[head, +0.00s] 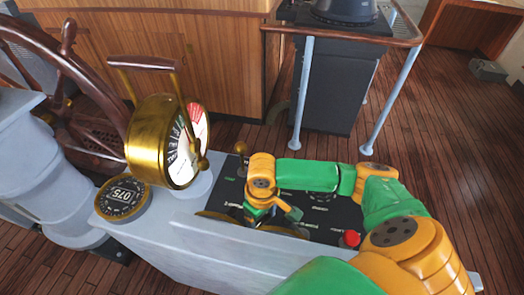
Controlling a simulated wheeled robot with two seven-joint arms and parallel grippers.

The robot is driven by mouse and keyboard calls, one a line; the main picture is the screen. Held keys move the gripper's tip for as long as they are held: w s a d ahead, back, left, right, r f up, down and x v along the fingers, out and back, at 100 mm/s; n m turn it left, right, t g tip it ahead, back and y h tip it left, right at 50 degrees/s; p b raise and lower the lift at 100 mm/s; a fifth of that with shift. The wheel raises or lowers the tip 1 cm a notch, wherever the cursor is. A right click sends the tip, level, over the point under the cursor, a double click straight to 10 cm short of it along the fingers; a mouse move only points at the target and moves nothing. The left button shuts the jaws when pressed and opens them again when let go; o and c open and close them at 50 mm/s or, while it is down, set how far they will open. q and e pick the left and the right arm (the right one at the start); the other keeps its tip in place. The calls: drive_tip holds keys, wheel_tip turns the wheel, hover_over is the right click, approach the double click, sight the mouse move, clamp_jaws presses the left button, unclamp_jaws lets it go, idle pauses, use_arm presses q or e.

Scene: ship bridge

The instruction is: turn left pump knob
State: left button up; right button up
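The dark control panel (232,190) lies on the sloping top of a grey console. My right gripper (268,218) points down over the middle of the panel. Its fingers are small and partly hidden by its own body, so I cannot tell whether they are open or shut. A brass-rimmed round part (214,215) shows left of the gripper, and another brass-rimmed round part (286,232) lies just below it. The panel labels are too small to read, and I cannot tell which part is the left pump knob. My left gripper is not in view.
A brass engine telegraph (153,140) with a lever stands left of the panel, beside a round dial reading 075 (122,198). A red button (350,239) is at the panel's right, and a brass-knobbed lever (240,149) at its back. A wooden wheel (62,62) is far left.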

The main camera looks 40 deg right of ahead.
drive_tip(key=shift+c, duration=0.4)
drive_tip(key=n, duration=0.6)
drive_tip(key=shift+w+r, duration=0.1)
drive_tip(key=n, duration=0.5)
drive_tip(key=shift+n, duration=0.3)
idle(0.3)
drive_tip(key=o, duration=1.2)
